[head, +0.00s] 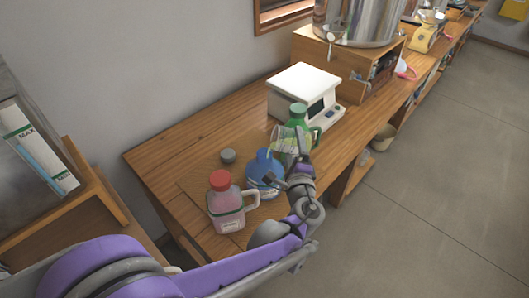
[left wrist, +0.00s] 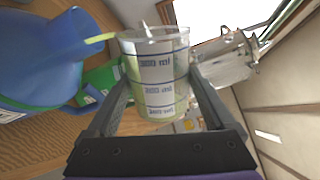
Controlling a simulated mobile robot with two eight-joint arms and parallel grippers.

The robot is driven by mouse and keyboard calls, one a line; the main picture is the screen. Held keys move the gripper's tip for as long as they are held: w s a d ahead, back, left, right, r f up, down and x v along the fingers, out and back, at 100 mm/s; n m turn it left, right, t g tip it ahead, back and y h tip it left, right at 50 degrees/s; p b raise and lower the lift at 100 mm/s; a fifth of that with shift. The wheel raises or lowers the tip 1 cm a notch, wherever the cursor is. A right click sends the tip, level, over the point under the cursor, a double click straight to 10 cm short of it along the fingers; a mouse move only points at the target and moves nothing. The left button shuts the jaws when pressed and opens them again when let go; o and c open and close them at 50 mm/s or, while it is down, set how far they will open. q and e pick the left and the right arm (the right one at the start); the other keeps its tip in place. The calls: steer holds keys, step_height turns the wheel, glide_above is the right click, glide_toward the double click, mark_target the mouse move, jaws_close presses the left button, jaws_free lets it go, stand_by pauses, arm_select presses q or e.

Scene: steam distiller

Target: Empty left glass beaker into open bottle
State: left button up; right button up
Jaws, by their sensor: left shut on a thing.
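My left gripper (head: 296,163) is shut on a clear glass beaker (head: 284,140) with pale yellow-green liquid. In the left wrist view the beaker (left wrist: 155,72) sits between the two fingers, its blue volume marks showing. The blue bottle (head: 264,178) stands on the wooden table just beside and below the beaker, with no cap visible on it. In the left wrist view a yellow-green streak runs from the beaker's rim toward the mouth of the blue bottle (left wrist: 45,62). Whether all of it enters the mouth cannot be told. My right gripper is not in view.
A pink bottle with a red cap (head: 226,205) stands close left of the blue bottle. A green bottle (head: 299,122) stands behind the beaker. A white device (head: 304,92) stands farther back.

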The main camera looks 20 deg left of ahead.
arm_select(q)
steer(key=shift+s+a+r+n+p, duration=0.25)
steer(key=shift+a+r+n+p, duration=0.2)
steer(key=shift+n, duration=0.25)
stand_by(0.8)
steer(key=shift+s+a+r+n+p, duration=0.1)
steer(key=shift+a+r+n+p, duration=0.25)
steer(key=shift+n+p, duration=0.35)
stand_by(0.9)
steer(key=shift+d, duration=0.15)
